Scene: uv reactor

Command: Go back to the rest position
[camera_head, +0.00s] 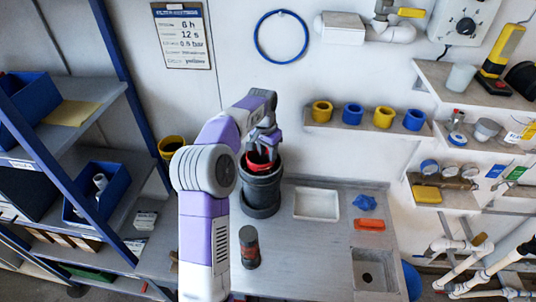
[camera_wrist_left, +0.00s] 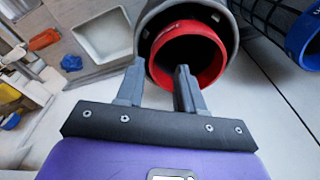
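My left gripper (camera_head: 265,138) is over the dark grey cylindrical vessel (camera_head: 262,190) on the bench. A red ring (camera_head: 257,161) sits in the mouth of the vessel, partly covered by the gripper. The grey vessel rim (camera_wrist_left: 232,30) surrounds the ring. My right gripper is in neither view.
A white tray (camera_head: 316,204), blue piece (camera_head: 365,202) and orange block (camera_head: 369,225) lie to the right. Wall shelves hold yellow and blue rings (camera_head: 353,113). A blue-framed rack (camera_head: 97,180) stands left.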

